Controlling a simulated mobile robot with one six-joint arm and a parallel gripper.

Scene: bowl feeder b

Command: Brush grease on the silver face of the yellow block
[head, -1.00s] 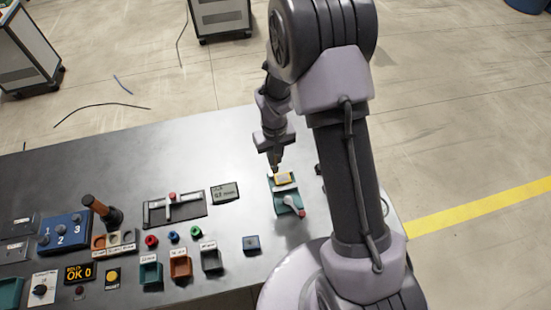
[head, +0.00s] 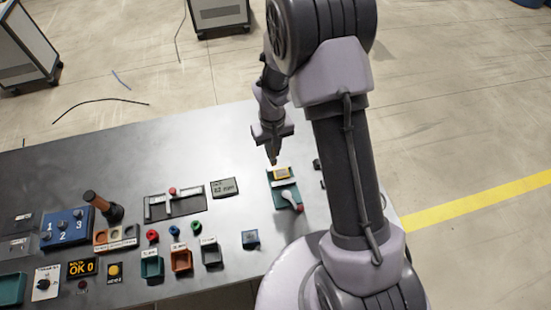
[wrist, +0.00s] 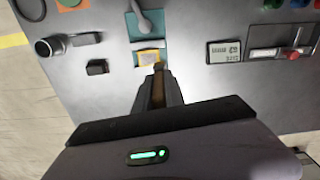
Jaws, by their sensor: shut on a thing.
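The yellow block (head: 282,173) with a silver-grey upper face sits at the far end of a teal fixture (head: 272,190). The block also shows in the wrist view (wrist: 149,57), ahead of my fingers. My gripper (head: 272,152) points down just beyond the block's far left corner. In the wrist view my gripper (wrist: 158,92) is shut on a slim brown tool, seemingly the brush (wrist: 158,75). The brush tip is close to the block's near edge in that view; I cannot tell whether they touch. No grease can be made out on the face.
A pale lever (head: 289,196) stands on the fixture, close to the block. A small display (head: 224,188) and a slide gauge (head: 175,205) lie to the left. Small dark parts (wrist: 97,67) lie beside the fixture. The far part of the bench (head: 150,150) is clear.

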